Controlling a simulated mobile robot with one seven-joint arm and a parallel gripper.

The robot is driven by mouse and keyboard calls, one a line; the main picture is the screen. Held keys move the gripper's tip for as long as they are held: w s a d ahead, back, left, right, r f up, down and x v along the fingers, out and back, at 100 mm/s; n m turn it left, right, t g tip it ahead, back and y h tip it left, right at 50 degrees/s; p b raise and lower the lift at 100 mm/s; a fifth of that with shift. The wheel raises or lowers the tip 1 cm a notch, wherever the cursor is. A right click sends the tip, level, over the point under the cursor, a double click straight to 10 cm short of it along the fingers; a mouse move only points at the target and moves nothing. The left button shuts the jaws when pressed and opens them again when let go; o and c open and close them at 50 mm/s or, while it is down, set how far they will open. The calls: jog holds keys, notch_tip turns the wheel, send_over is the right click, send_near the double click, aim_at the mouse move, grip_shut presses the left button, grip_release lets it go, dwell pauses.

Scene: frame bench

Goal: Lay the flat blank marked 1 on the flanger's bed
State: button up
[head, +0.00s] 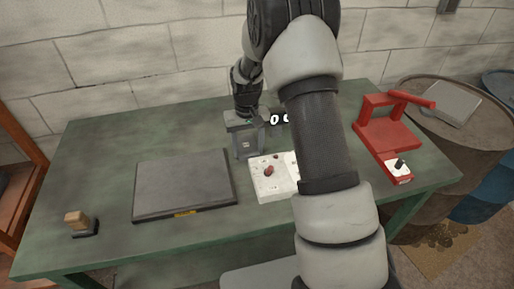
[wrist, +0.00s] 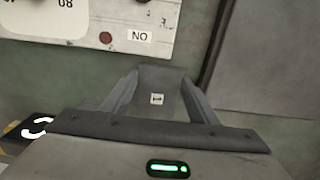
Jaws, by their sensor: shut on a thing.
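In the head view my gripper (head: 247,140) is over the bench, behind the white panel and right of the dark slab. A red tool with a raised bar handle (head: 385,132), seemingly the flanger, stands at the bench's right end, well apart from my gripper. Its flat red bed looks bare. My arm hides part of the bench between them.
A dark flat slab (head: 183,185) lies on the green bench (head: 110,145). A white panel with red knobs (head: 268,183) is close to my gripper. A wooden-handled block (head: 78,222) stands at the left. A dark item with white marks (head: 279,119) lies behind. Barrels (head: 455,125) stand at right.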

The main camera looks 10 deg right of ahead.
aim_at(257, 150)
jog(key=d, duration=0.3)
jog(key=shift+d+r, duration=0.1)
jog(key=shift+d, duration=0.05)
jog(key=shift+f, duration=0.8)
jog(key=o, duration=1.7)
jog(key=shift+c, duration=0.2)
